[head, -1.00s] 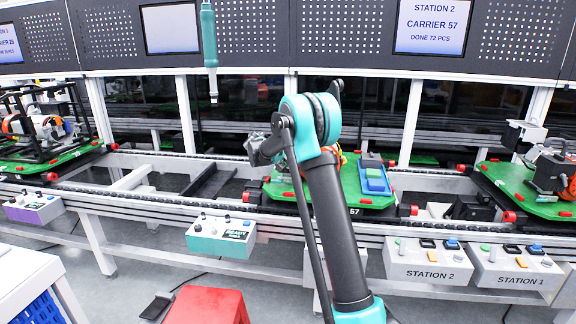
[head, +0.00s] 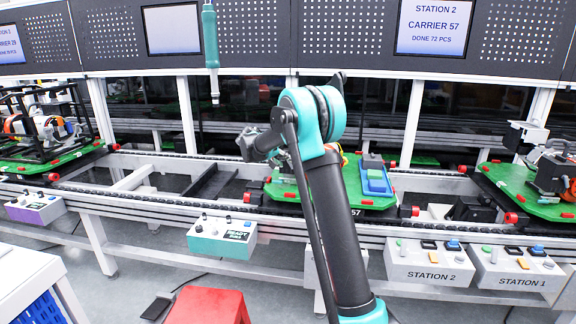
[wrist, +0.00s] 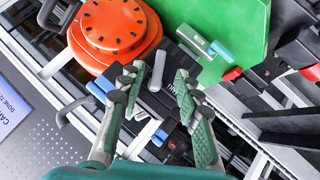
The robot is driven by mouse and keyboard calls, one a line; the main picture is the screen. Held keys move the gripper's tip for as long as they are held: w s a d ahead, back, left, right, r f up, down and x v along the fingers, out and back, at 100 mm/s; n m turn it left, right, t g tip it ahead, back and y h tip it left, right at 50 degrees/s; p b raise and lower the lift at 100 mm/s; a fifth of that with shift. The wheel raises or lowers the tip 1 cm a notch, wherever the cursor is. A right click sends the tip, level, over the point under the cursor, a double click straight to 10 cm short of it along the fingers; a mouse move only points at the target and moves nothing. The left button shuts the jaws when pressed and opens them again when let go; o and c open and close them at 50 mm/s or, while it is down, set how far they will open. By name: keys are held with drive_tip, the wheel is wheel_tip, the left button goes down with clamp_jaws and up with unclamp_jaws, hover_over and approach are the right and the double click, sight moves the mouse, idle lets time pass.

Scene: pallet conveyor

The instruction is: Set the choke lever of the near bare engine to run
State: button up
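In the wrist view an engine with a round orange cover (wrist: 115,28) stands by a green carrier plate (wrist: 235,25). A grey lever (wrist: 157,70) rises from a black housing (wrist: 150,100) beside the cover, with partly hidden lettering near it. My gripper (wrist: 157,76) is open, its two fingers on either side of the lever with visible gaps. I cannot tell how far above the housing the fingertips are. In the head view my gripper (head: 252,145) is over the left side of the Station 2 carrier (head: 285,190); my arm hides most of the engine there.
Another engine (head: 555,170) is on the right carrier, and a framed engine (head: 45,125) is at left. A teal tool (head: 210,40) hangs above the line. A red stool (head: 208,306) stands in front.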

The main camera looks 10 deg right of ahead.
drive_tip(key=v, duration=0.6)
drive_tip(key=shift+s+a+r, duration=0.2)
drive_tip(key=shift+r, duration=0.05)
drive_tip(key=shift+s, duration=0.1)
drive_tip(key=s+d+f+g+y, duration=0.1)
drive_tip(key=s+d+f+y, duration=0.2)
drive_tip(key=s, duration=0.9)
drive_tip(key=s+d+f+n+g+y, duration=0.1)
drive_tip(key=s+d+f, duration=0.35)
drive_tip(key=s, duration=0.65)
drive_tip(key=s+d+f+g+y, duration=0.1)
drive_tip(key=s+d+f, duration=0.3)
drive_tip(key=s, duration=0.8)
drive_tip(key=s+a+f+y, duration=0.2)
drive_tip(key=s+f, duration=0.6)
drive_tip(key=s, duration=0.5)
drive_tip(key=shift+s+a+y, duration=0.35)
drive_tip(key=shift+a+y, duration=0.05)
drive_tip(key=shift+a, duration=0.25)
